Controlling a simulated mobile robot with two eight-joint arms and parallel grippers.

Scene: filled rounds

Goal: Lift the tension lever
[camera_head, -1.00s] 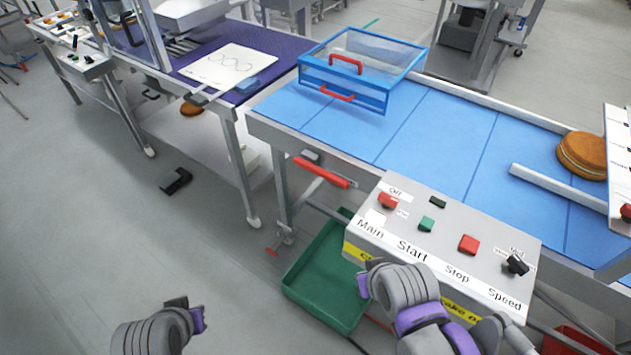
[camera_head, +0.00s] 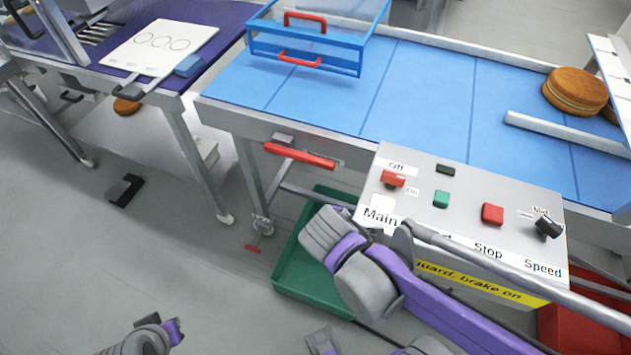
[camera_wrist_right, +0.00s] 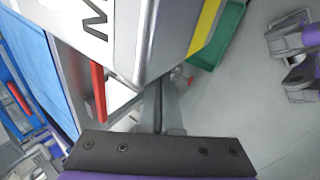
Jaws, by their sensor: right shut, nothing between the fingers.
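A red-handled lever (camera_head: 299,155) sticks out under the near left edge of the blue conveyor, and I take it to be the tension lever. Its handle lies nearly level, sloping slightly down to the right. In the right wrist view the red handle (camera_wrist_right: 98,92) is left of my right gripper (camera_wrist_right: 163,106), apart from it. The right gripper's fingers are together and empty, beside the control box. In the head view the right arm hides them. My left gripper (camera_head: 165,331) is low at the bottom left, away from the lever, its jaws unclear.
The control box (camera_head: 470,172) with buttons and a knob stands right of the lever. A green bin (camera_head: 300,272) lies below on the floor. A clear guard with a blue frame (camera_head: 305,55) stands on the conveyor (camera_head: 425,90). Floor at left is mostly clear.

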